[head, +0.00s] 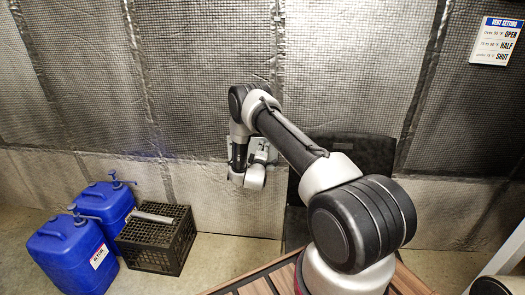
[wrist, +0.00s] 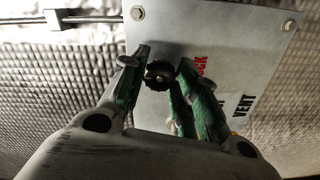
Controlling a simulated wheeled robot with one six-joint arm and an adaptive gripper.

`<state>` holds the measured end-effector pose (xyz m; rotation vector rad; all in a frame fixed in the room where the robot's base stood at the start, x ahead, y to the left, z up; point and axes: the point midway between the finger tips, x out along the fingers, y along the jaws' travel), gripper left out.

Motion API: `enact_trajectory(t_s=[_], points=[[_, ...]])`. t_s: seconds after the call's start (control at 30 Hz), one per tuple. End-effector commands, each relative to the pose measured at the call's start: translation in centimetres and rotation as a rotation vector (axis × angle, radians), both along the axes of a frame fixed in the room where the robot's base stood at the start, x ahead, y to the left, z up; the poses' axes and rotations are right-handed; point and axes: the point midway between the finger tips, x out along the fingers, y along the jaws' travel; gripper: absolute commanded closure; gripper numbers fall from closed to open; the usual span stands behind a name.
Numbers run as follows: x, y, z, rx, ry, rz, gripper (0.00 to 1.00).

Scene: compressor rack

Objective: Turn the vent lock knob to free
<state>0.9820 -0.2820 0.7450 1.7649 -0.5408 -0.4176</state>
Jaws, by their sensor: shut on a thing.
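The vent lock knob (wrist: 158,75) is a small dark ridged knob on a grey metal plate (wrist: 220,40) in the wrist view. My gripper (wrist: 155,72) has its two green-edged fingers on either side of the knob and is shut on it. Black "VENT" lettering and partly hidden red lettering ending in "CK" show on the plate, right of the knob. The fingers cover part of the lettering. In the head view my arm reaches to the plate (head: 262,148) on the wall, and the knob is hidden there.
A horizontal rod (wrist: 95,19) runs beside the plate's upper left. A vent setting sign (head: 496,41) hangs at upper right. Blue jugs (head: 70,255) and a black crate (head: 155,240) stand on the floor at left. A dark panel (head: 365,152) is behind my arm.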

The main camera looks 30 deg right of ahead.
Motion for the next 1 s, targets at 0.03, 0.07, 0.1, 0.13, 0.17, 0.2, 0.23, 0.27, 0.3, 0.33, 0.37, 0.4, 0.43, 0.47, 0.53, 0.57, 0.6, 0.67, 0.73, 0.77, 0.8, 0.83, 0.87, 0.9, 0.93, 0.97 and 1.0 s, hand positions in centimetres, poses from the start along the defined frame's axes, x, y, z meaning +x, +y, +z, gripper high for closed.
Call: enact_trajectory(t_s=[0.03,0.07,0.1,0.13,0.17,0.2,0.23,0.27,0.3,0.33,0.37,0.4,0.43,0.47,0.53,0.57,0.6,0.67,0.73,0.77,0.8,0.83,0.87,0.9,0.93,0.97,1.0], points=[[-0.03,0.06,-0.1,-0.014,0.011,0.001,0.93],[-0.03,0.06,-0.1,-0.021,0.017,0.001,0.93],[-0.04,0.07,-0.1,-0.03,0.023,0.002,0.93],[-0.04,0.07,-0.1,-0.037,0.028,0.002,0.93],[-0.04,0.07,-0.1,-0.042,0.032,0.002,0.93],[-0.04,0.07,-0.1,-0.047,0.035,0.002,0.93],[-0.04,0.07,-0.1,-0.051,0.037,0.002,0.93],[-0.04,0.07,-0.1,-0.054,0.04,0.002,0.93],[-0.04,0.07,-0.11,-0.057,0.041,0.002,0.93],[-0.04,0.07,-0.11,-0.058,0.043,0.002,0.93],[-0.04,0.07,-0.11,-0.06,0.044,0.002,0.93],[-0.04,0.07,-0.11,-0.061,0.044,0.002,0.94],[-0.03,0.07,-0.12,-0.061,0.045,0.002,0.94],[-0.03,0.07,-0.12,-0.061,0.045,0.002,0.94],[-0.04,0.08,-0.12,-0.061,0.045,0.002,0.94],[-0.04,0.08,-0.12,-0.061,0.045,0.002,0.94],[-0.05,0.07,-0.13,-0.061,0.045,0.002,0.94],[-0.05,0.07,-0.14,-0.061,0.044,0.002,0.94],[-0.05,0.07,-0.14,-0.061,0.044,0.002,0.66],[-0.05,0.07,-0.14,-0.061,0.044,0.002,0.61],[-0.05,0.07,-0.13,-0.061,0.044,0.002,0.53],[-0.04,0.06,-0.12,-0.061,0.044,0.002,0.48],[-0.04,0.06,-0.11,-0.061,0.044,0.001,0.47],[-0.04,0.05,-0.1,-0.061,0.044,0.0,0.47],[-0.03,0.05,-0.09,-0.06,0.043,0.0,0.47],[-0.03,0.04,-0.08,-0.06,0.043,0.0,0.47],[-0.02,0.04,-0.07,-0.06,0.043,0.0,0.47]])
